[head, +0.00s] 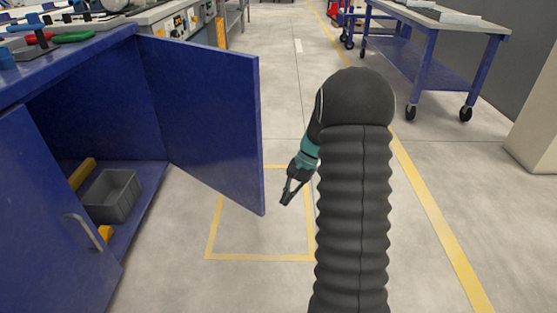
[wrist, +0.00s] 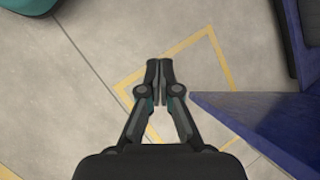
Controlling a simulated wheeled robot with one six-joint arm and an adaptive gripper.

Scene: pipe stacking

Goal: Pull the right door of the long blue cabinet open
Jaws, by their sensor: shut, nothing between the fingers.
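The long blue cabinet (head: 60,60) stands at the left in the head view. Its right door (head: 205,110) stands wide open, swung out over the floor, and the shelf space behind it shows. The door's handle is hidden. The door's edge also shows as a blue wedge at the right of the wrist view (wrist: 265,120). My gripper (head: 286,202) is shut and empty, pointing down just right of the door's free edge, seemingly apart from it. In the wrist view its fingertips (wrist: 159,64) are together over bare floor.
The nearer cabinet door (head: 45,215) has a grey handle (head: 78,232). A grey bin (head: 112,196) sits inside the cabinet. A wheeled blue table (head: 430,70) stands at the back right. The floor between is clear, with yellow lines.

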